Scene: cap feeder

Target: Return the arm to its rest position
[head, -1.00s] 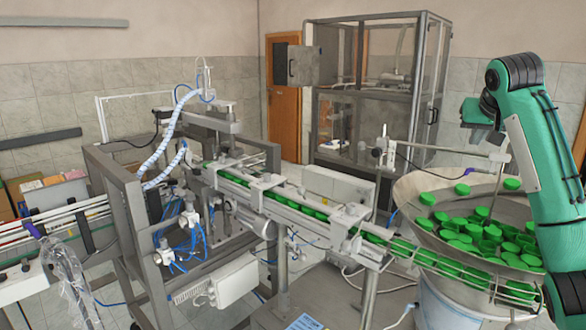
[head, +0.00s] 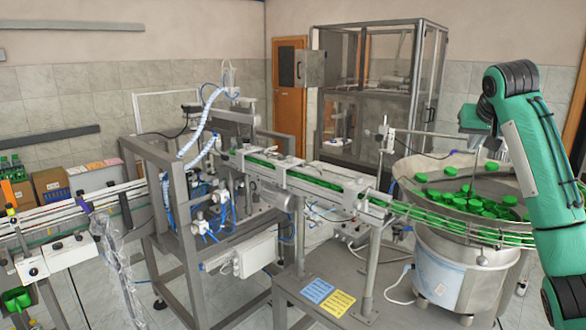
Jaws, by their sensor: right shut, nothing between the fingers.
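My right arm comes in from the right edge, bent upward in green and white links. Its gripper end (head: 474,124) shows small and partly hidden behind the arm links, above the far side of the cap bowl. It is shut with nothing in it, and apart from the bowl and caps. The metal feeder bowl (head: 405,172) holds many loose green caps (head: 478,205). My left arm and gripper are not in view.
A capping machine with a steel frame (head: 185,205) stands left of centre. A rail of green caps (head: 330,188) links it to the bowl. A glass cabinet (head: 385,105) stands behind. A conveyor (head: 70,215) runs at the left. Some floor is clear under the rail.

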